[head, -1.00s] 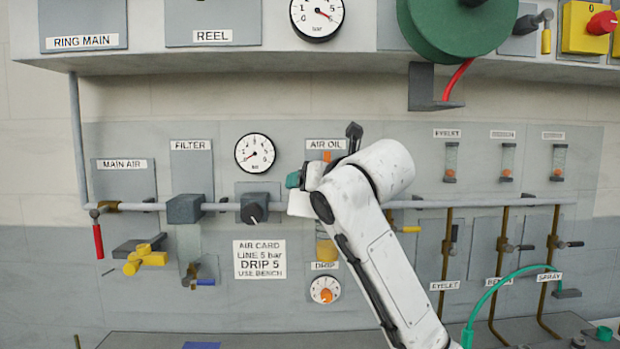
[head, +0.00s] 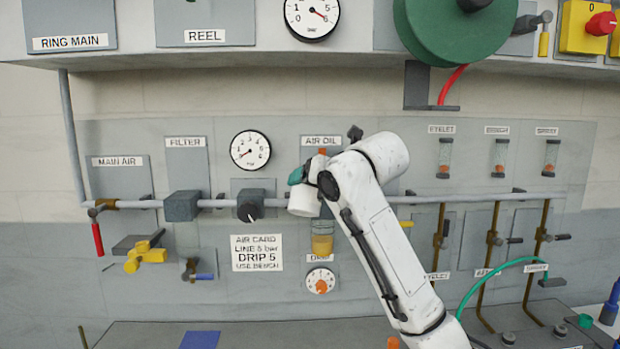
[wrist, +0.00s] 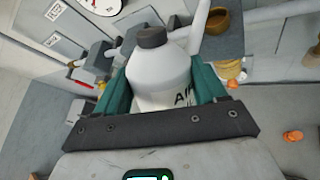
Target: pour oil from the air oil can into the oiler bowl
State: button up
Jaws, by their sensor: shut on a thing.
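The air oil can is a white bottle with a dark grey cap (wrist: 160,62). In the wrist view it sits between the teal fingers of my gripper (wrist: 163,88), which is shut on it.
A grey pipe (head: 460,198) runs across the panel behind my gripper. The drip dial (head: 320,281) is under the bowl, with the air card (head: 257,253) to its left. A pressure gauge (head: 250,150) is left of my gripper. The bench (head: 270,333) lies below.

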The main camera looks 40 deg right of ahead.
jog(key=shift+w+d+r+p, duration=0.15)
jog(key=shift+w+d+p, duration=0.1)
jog(key=shift+d+p, duration=0.15)
jog(key=shift+r+m+g+p, duration=0.3)
jog(key=shift+r+p, duration=0.15)
jog(key=shift+p, duration=0.05)
jog(key=shift+w+d+r+m+g+y, duration=0.15)
jog(key=shift+r+m+g+y, duration=0.25)
jog(key=shift+r, duration=0.2)
jog(key=shift+w+d+r+m+g+y, duration=0.1)
jog(key=shift+d+r+m+g+y, duration=0.15)
jog(key=shift+r+y, duration=0.3)
jog(key=shift+w+d+r+m+g+y, duration=0.15)
jog(key=shift+r+m+g+y, duration=0.1)
jog(key=shift+r, duration=0.15)
jog(key=shift+w+d+r+m+g+y, duration=0.1)
jog(key=shift+r+g+y, duration=0.1)
jog(key=shift+r, duration=0.15)
jog(key=shift+f, duration=0.1)
dwell(4.6)
